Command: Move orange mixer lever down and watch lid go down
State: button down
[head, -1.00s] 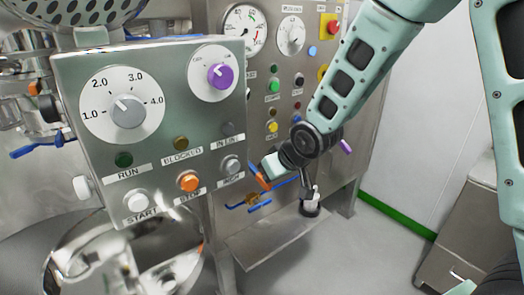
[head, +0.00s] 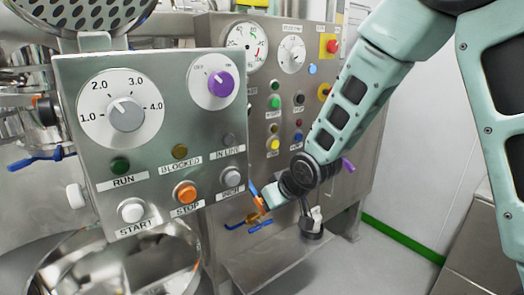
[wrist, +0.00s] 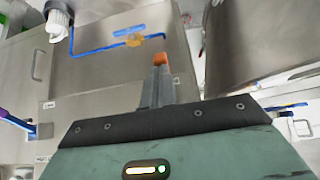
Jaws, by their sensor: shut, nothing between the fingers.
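My gripper (head: 262,203) is in the middle of the head view, just right of the near control panel and pointing down to the left. In the wrist view its fingers (wrist: 158,82) are together, with an orange end (wrist: 160,58) and nothing between them. I cannot tell whether this orange is the fingertips or a lever behind them. No separate orange mixer lever stands out, and I cannot pick out the lid. A shiny round steel vessel (head: 110,270) shows at the lower left in the head view, partly hidden by the panel.
The near panel (head: 150,75) carries dials and an orange STOP button (head: 187,194). A back cabinet (head: 290,85) has gauges and buttons. A brass valve with blue handles (wrist: 133,40) is close beyond my gripper in the wrist view.

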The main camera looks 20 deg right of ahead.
jog(key=shift+s+f, duration=0.15)
jog(key=shift+f, duration=0.1)
jog(key=p+v, duration=0.4)
jog(key=v, duration=0.8)
jog(key=shift+r+p, duration=0.3)
dwell(3.4)
jog(key=s+a+n+g+h, duration=0.1)
jog(key=s+a+n+g, duration=0.1)
jog(key=s, duration=0.9)
jog(key=s+a+n+g, duration=0.2)
jog(key=s+a+g, duration=0.3)
jog(key=s, duration=0.6)
jog(key=shift+s+a+f+h, duration=0.2)
jog(key=shift+a+f+h, duration=0.15)
jog(key=shift+a, duration=0.65)
